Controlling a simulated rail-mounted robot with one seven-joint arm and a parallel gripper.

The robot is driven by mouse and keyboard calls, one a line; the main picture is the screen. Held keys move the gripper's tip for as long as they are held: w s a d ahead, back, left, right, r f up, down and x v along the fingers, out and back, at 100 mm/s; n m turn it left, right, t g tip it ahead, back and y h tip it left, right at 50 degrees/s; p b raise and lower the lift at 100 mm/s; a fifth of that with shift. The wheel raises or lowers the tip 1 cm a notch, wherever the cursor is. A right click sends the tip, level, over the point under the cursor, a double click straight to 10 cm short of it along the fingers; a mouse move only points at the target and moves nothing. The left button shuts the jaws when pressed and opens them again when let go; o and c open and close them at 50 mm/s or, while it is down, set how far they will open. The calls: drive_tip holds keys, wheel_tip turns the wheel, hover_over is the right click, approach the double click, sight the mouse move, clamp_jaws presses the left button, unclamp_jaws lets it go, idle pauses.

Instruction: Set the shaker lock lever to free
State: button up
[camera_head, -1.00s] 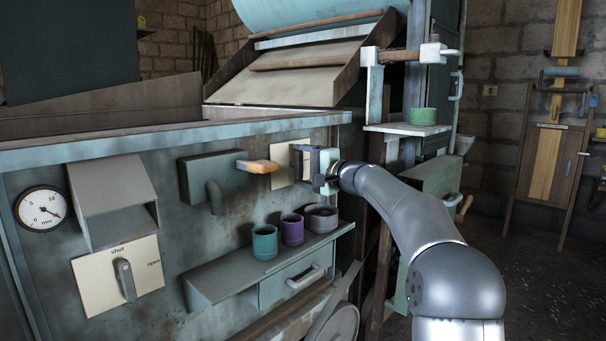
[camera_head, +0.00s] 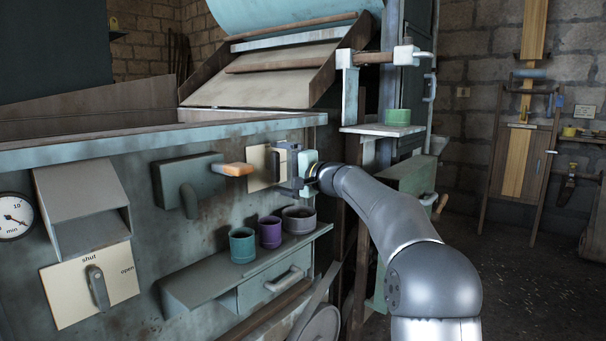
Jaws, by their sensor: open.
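A cream plate (camera_head: 258,169) is fixed to the front panel, just right of an orange-tipped handle. My gripper (camera_head: 287,166) is in front of this plate's right part, with its jaws open. The gripper covers much of the plate, so I cannot see a lever or any free or locked markings there. I cannot tell whether the jaws are around a lever or touching anything. Another grey lever (camera_head: 97,287) stands nearly upright on a plate marked "shut" and "open" at the lower left.
The orange-tipped handle (camera_head: 234,169) sticks out from a grey box (camera_head: 172,181) close left of my gripper. Below, a teal cup (camera_head: 242,246), a purple cup (camera_head: 270,232) and a grey bowl (camera_head: 299,220) stand on a shelf (camera_head: 193,290). A dial (camera_head: 14,216) is far left.

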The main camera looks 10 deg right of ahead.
drive_tip(key=v, duration=1.6)
drive_tip(key=shift+s+d, duration=0.25)
drive_tip(key=s+a+f+n+g+h+p, duration=0.3)
drive_tip(key=s+a+g+p, duration=0.6)
drive_tip(key=s+a+p, duration=0.7)
drive_tip(key=s+d+n+g+h+p, duration=0.2)
drive_tip(key=s+n+h+p, duration=0.1)
drive_tip(key=s+p, duration=0.5)
drive_tip(key=s+d+r+n+g+h+p, duration=0.1)
drive_tip(key=s+d+n+g+h+p, duration=0.1)
drive_tip(key=s+p, duration=0.6)
drive_tip(key=s+n+g+h, duration=0.1)
drive_tip(key=s+n+h, duration=0.1)
drive_tip(key=s, duration=0.3)
drive_tip(key=shift+s+d+h, duration=0.2)
drive_tip(key=shift+s+h, duration=0.1)
